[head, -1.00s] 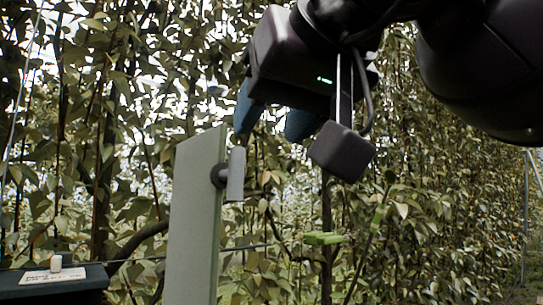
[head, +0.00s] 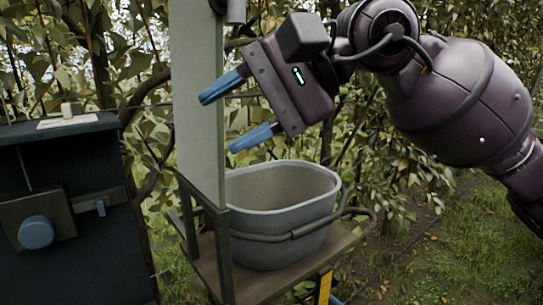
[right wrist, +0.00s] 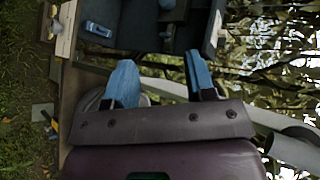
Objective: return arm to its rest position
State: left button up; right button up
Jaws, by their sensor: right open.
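My right gripper (head: 220,122) comes in from the right, tilted, with its two blue fingers pointing left. Its fingers are apart with nothing between them. It is in front of the pale upright panel and above the grey bucket (head: 268,256). The right wrist view also shows the two blue fingers (right wrist: 161,78) spread and empty. My right arm (head: 455,100) is bent, running from the right edge up to the gripper. My left gripper is not in view. No pear can be made out.
The bucket stands on a wooden shelf (head: 345,240) beside the pale panel (head: 198,110). A dark cabinet (head: 75,165) with a blue knob (head: 36,232) stands at the left. Leafy trellis rows fill the back. Open grass (head: 460,250) lies at the lower right.

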jog(key=w+d+f+n+t+y, duration=0.1)
jog(key=w+d+f+n+t, duration=0.4)
jog(key=f+n, duration=0.4)
jog(key=w+d+f+n+t+y, duration=0.1)
jog(key=w+d+f+n+t, duration=0.1)
jog(key=d+f+n+t, duration=0.55)
jog(key=w+d+f+n+t+y, duration=0.1)
jog(key=w+d+f+n+t, duration=0.3)
jog(key=f+n+t, duration=0.5)
jog(key=s+d+f+m+g+h, duration=0.1)
jog(key=s+d+f+m+h, duration=0.15)
jog(key=f+m+h, duration=0.35)
jog(key=s+d+f+m+g+h, duration=0.15)
jog(key=d+f+m, duration=0.25)
jog(key=f, duration=0.4)
jog(key=s+d+f+m+g+h, duration=0.1)
jog(key=s+d+f+m+h, duration=0.2)
jog(key=f, duration=0.4)
jog(key=s+d+f+m+g+h, duration=0.2)
jog(key=s+f+m+g, duration=0.1)
jog(key=s+f+m, duration=0.2)
jog(key=s+d+f+m+g+h, duration=0.2)
jog(key=s+f+m, duration=0.3)
jog(key=s+f, duration=0.3)
notch_tip(320, 180, down, 3)
jog(key=shift+s+d+r+g+h, duration=0.15)
jog(key=shift+s+d+g+h, duration=0.3)
jog(key=shift+d, duration=0.35)
